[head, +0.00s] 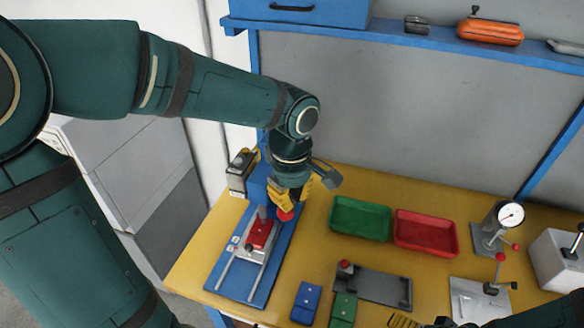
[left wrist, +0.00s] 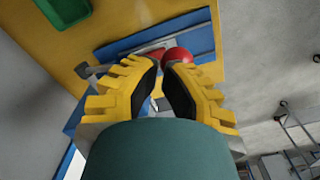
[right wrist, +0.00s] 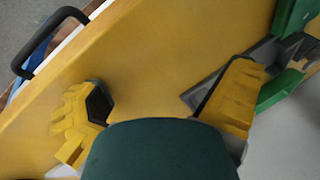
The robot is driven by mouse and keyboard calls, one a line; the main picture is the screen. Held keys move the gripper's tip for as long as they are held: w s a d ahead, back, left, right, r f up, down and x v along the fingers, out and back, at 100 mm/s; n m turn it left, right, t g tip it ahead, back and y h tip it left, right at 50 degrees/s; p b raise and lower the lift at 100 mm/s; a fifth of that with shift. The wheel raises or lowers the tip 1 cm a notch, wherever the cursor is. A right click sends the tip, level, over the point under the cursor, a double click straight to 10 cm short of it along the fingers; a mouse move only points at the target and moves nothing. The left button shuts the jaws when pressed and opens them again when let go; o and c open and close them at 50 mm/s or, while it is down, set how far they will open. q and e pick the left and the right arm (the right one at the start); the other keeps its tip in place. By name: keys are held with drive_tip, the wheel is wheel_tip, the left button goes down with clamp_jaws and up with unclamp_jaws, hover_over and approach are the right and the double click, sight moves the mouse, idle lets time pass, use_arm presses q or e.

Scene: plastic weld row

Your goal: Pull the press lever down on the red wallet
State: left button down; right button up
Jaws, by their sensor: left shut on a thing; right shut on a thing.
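The red wallet (head: 260,234) lies in the blue lever press (head: 226,262) at the left of the bench, under the press head. The press lever's red ball knob (head: 286,215) sits at my left gripper (head: 292,196), which reaches down from above. In the left wrist view the left fingers (left wrist: 166,66) are nearly together, with the red knob (left wrist: 177,57) at their tips; the lever between them is mostly hidden, and they are shut on it.
A green tray (head: 360,236) and a red tray (head: 426,250) stand right of the press. A blue wallet (head: 306,302), a green wallet (head: 343,308) and a grey fixture (head: 384,287) lie in front. A dial gauge (head: 511,214) stands at the right. Bare bench lies between press and trays.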

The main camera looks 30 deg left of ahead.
drive_tip(key=r+p, duration=0.1)
drive_tip(key=p, duration=0.3)
drive_tip(key=shift+a+r+m+g, duration=0.2)
drive_tip(key=shift+m+g, duration=0.1)
drive_tip(key=shift+g, duration=0.1)
wheel_tip(320, 180, up, 5)
drive_tip(key=p, duration=0.4)
drive_tip(key=shift+d+f, duration=0.1)
drive_tip(key=shift+f, duration=0.1)
use_arm(q)
drive_tip(key=w+r, duration=0.4)
drive_tip(key=r, duration=0.5)
drive_tip(key=shift+w+a, duration=0.35)
